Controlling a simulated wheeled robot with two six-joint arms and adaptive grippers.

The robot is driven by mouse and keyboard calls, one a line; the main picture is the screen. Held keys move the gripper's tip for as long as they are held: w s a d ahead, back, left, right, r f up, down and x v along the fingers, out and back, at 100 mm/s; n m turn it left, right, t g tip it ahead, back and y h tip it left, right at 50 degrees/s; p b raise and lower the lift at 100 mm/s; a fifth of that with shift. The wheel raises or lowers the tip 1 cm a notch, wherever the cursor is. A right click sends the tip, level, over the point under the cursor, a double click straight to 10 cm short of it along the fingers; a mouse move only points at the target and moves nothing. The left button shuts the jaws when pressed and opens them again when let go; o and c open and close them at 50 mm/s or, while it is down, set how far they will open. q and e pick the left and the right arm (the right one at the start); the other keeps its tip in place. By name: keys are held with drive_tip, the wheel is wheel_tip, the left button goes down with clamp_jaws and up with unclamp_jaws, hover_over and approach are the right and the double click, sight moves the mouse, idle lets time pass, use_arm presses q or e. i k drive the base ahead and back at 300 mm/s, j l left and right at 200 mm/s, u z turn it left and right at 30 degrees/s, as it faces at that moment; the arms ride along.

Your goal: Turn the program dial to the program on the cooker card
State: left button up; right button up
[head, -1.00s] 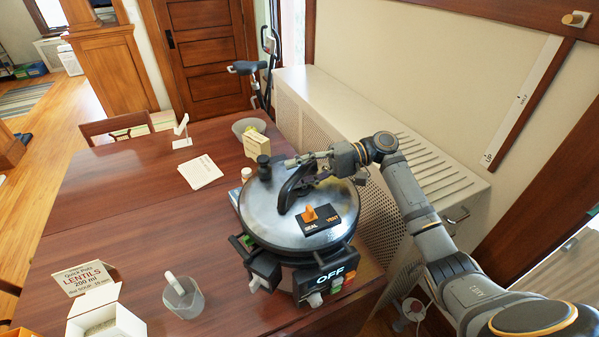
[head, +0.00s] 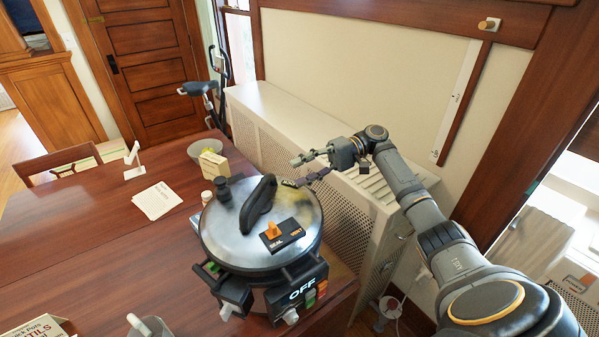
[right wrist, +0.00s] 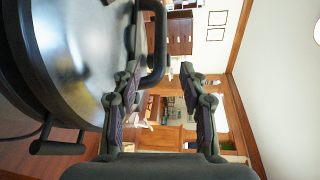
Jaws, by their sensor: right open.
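The pressure cooker (head: 215,245) stands on the table with its steel lid (head: 232,226) on. Its front panel (head: 318,272) shows OFF, with green and orange-red buttons at its right. A pale knob (head: 291,316) sits below the display; its pointing direction is too small to read. The cooker card (head: 36,329), reading LENTILS in part, is cut off at the bottom left. My right gripper (head: 304,169) is open and empty, beyond the lid's far right edge, apart from the black lid handle (head: 259,203). The right wrist view shows its spread fingers (right wrist: 158,80) beside the lid. My left gripper is out of view.
An orange SEAL/VENT lever (head: 272,230) is on the lid. A yellowish box (head: 214,166) and a bowl (head: 200,148) stand behind the cooker. White papers (head: 157,200) lie to the left. A radiator cover (head: 290,120) runs along the wall. The left tabletop is largely clear.

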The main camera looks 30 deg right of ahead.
sight(290, 316)
drive_tip(key=k, duration=1)
